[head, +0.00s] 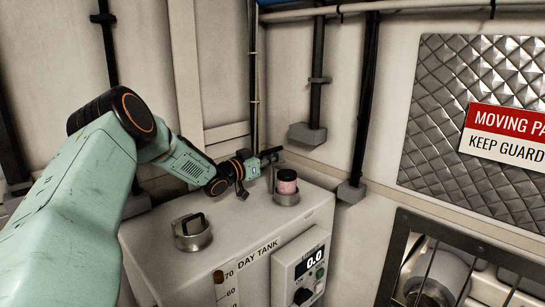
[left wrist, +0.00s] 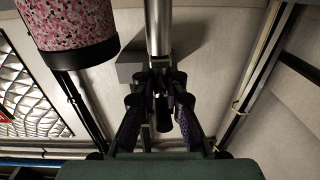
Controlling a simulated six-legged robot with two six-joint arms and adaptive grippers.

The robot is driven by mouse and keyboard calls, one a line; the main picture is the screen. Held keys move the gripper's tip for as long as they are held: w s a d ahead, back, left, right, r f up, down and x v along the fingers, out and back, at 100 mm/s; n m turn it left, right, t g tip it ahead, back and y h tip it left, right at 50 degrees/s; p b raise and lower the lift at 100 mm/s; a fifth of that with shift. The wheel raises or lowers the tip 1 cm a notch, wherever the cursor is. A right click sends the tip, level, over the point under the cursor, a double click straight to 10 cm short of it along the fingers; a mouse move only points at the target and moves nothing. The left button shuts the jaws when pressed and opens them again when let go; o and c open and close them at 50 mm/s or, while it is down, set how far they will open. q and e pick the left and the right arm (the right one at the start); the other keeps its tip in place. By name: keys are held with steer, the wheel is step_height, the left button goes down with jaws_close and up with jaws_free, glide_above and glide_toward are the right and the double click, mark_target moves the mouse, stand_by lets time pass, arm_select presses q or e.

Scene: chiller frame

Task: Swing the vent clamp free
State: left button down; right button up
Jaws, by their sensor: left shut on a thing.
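My left gripper (head: 268,156) is above the back of the day tank's top, beside the pink speckled cylinder (head: 287,187). In the left wrist view, my left gripper (left wrist: 160,88) is closed around the end of a bright steel rod (left wrist: 158,28). The rod looks like part of the vent clamp; the rest of the clamp is hidden or too small to make out. The speckled cylinder (left wrist: 75,22) is left of the rod there, apart from the fingers. In the head view the cylinder sits upright in a metal collar. My right gripper is in neither view.
The day tank (head: 240,260) has a second metal collar (head: 193,236) with a black handle at its front left. A control box (head: 300,268) reading 0.0 is on its front. Dark pipes (head: 318,80) run down the wall behind. A barred guard (head: 440,265) is at right.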

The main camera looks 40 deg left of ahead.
arm_select(q)
steer(key=shift+d+r+n+y, duration=0.1)
steer(key=shift+n+y, duration=0.2)
steer(key=shift+y, duration=0.1)
steer(key=shift+n+y, duration=0.9)
steer(key=shift+y, duration=0.7)
steer(key=shift+n+y, duration=0.3)
steer(key=c, duration=1.3)
jaws_free()
steer(key=shift+r, duration=0.15)
steer(key=shift+c, duration=0.2)
steer(key=shift+s, duration=0.1)
steer(key=shift+s, duration=0.15)
steer(key=s+d, duration=0.1)
steer(key=s, duration=0.6)
steer(key=shift+d, duration=0.2)
